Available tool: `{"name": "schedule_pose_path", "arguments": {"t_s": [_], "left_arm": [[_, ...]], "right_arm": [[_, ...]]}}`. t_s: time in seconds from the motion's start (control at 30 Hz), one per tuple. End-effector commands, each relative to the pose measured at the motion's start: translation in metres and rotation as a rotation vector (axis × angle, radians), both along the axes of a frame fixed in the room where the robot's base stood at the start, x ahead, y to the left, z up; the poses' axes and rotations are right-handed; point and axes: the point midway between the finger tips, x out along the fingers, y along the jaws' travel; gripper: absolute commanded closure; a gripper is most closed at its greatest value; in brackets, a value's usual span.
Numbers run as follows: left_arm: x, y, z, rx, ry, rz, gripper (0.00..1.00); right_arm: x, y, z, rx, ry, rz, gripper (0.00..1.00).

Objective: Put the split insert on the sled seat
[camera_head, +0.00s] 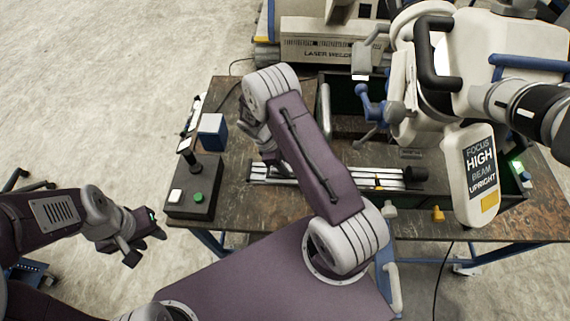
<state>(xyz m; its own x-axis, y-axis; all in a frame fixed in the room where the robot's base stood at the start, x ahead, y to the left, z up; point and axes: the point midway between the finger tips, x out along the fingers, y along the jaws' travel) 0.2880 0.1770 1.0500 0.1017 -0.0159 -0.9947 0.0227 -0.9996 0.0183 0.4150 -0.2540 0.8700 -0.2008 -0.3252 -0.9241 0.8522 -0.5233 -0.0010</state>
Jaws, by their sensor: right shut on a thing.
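My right gripper (278,163) is low over the bench, by the left end of the silver rails (352,182). My own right arm covers much of it. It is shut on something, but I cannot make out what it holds. I cannot pick out the split insert. I cannot clearly pick out the sled seat either; the middle of the rails is behind my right forearm. My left gripper (145,243) is open and empty, off the left side of the bench and far from the rails.
A control box (193,190) with a joystick and a green button stands at the bench's left front, a blue block (211,131) behind it. A black cylinder (415,175) sits at the rails' right end.

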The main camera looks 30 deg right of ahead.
Motion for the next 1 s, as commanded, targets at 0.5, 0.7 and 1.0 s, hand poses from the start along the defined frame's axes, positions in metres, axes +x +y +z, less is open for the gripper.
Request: {"name": "schedule_pose_path", "arguments": {"t_s": [0.5,0.7,1.0], "left_arm": [[0.0,0.0,-0.002,0.0,0.0,0.0,0.64],[0.0,0.0,-0.002,0.0,0.0,0.0,0.64],[0.0,0.0,-0.013,0.0,0.0,0.0,0.64]], "right_arm": [[0.0,0.0,-0.003,0.0,0.001,0.0,0.42],[0.002,0.002,0.006,-0.001,-0.002,0.001,0.42],[0.017,0.027,0.074,0.001,-0.004,0.001,0.42]]}}
